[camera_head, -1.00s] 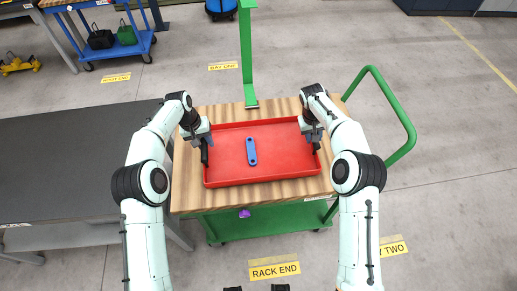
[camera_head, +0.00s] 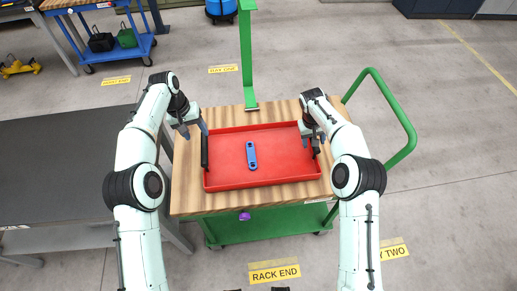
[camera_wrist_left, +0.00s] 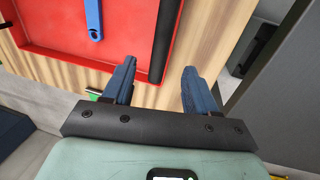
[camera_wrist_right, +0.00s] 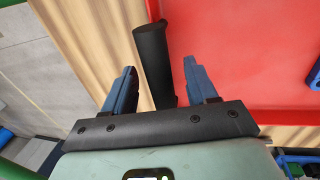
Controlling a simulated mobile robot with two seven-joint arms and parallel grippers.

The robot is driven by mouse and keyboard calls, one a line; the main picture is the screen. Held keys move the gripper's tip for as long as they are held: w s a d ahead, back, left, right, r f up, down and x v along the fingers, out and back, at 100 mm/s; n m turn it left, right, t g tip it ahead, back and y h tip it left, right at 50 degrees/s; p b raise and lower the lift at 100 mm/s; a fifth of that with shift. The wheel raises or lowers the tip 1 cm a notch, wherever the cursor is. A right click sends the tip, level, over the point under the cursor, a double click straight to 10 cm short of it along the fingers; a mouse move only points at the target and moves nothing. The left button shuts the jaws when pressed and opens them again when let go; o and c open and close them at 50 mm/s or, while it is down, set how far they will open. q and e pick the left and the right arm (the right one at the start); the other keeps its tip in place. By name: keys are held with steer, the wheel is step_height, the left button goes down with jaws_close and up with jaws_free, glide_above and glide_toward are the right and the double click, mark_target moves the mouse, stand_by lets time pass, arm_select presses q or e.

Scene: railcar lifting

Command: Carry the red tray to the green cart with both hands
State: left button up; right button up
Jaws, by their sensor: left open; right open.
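The red tray (camera_head: 280,165) lies flat on the wooden top of the green cart (camera_head: 265,222), with a blue bar-shaped part (camera_head: 251,155) inside it. My left gripper (camera_head: 192,130) is open and empty, above the cart top by the tray's upper left corner. In the left wrist view the tray's black handle (camera_wrist_left: 168,35) lies beyond and beside the open fingers (camera_wrist_left: 160,85). My right gripper (camera_head: 317,140) is open at the tray's right side. In the right wrist view the other black handle (camera_wrist_right: 155,62) stands between the open fingers (camera_wrist_right: 163,85); I cannot tell if they touch it.
A dark grey table (camera_head: 60,170) stands close to the cart's left. A green post (camera_head: 247,60) rises behind the tray, and a green rail (camera_head: 400,115) curves at the right. A blue cart (camera_head: 105,50) stands at the back left. The floor at right is clear.

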steer(key=shift+r, duration=0.25)
arm_select(q)
steer(key=r, duration=0.3)
steer(key=shift+a+r, duration=0.1)
steer(key=shift+a, duration=0.2)
arm_select(e)
step_height(320, 180, up, 11)
steer(key=a, duration=0.2)
steer(key=shift+s+a+r, duration=0.15)
arm_select(q)
steer(key=shift+s, duration=0.15)
arm_select(e)
steer(key=shift+s, duration=0.1)
